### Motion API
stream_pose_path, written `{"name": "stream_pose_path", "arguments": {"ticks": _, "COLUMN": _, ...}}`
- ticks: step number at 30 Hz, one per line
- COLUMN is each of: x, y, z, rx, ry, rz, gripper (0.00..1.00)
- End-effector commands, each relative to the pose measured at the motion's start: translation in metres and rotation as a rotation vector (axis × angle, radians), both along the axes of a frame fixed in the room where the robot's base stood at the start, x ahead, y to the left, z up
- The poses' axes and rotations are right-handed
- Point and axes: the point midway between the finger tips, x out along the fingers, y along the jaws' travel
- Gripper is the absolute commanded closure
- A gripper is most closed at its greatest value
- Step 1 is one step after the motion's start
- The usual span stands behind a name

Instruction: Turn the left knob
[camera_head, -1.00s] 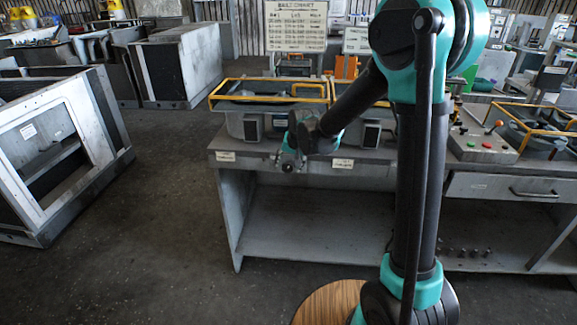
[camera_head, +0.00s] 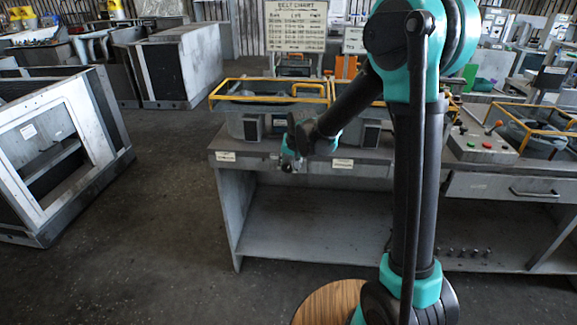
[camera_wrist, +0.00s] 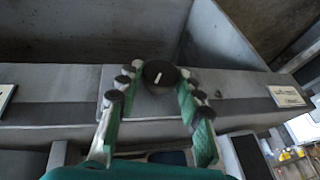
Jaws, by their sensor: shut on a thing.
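A round black knob (camera_wrist: 160,76) with a white pointer line sits on a grey plate (camera_wrist: 150,100) on the bench's front face. In the wrist view the line runs nearly upright, tilted slightly right. My gripper (camera_wrist: 157,78) has its green-lined fingers on either side of the knob, shut on it. In the head view my gripper (camera_head: 290,165) is at the front edge of the left bench, between two white labels (camera_head: 225,156) and (camera_head: 342,163). The knob is hidden there by my gripper.
Blower housings with yellow frames (camera_head: 262,118) stand on the bench top (camera_head: 222,140). A belt chart (camera_head: 296,25) stands behind. A control box (camera_head: 480,143) is on the right bench. Open floor (camera_head: 150,220) lies to the left.

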Motion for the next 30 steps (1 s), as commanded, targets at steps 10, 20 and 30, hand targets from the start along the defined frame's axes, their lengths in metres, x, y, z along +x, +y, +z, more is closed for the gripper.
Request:
{"name": "stream_pose_path", "arguments": {"ticks": 10, "x": -0.0004, "y": 0.0079, "z": -0.0001, "rx": -0.292, "ry": 0.011, "rz": 0.005, "gripper": 0.93}}
{"name": "stream_pose_path", "arguments": {"ticks": 20, "x": 0.0001, "y": 0.0081, "z": 0.0, "rx": -0.453, "ry": 0.016, "rz": 0.0, "gripper": 0.93}}
{"name": "stream_pose_path", "arguments": {"ticks": 30, "x": 0.0001, "y": 0.0078, "z": 0.0, "rx": -0.453, "ry": 0.016, "rz": 0.0, "gripper": 0.53}}
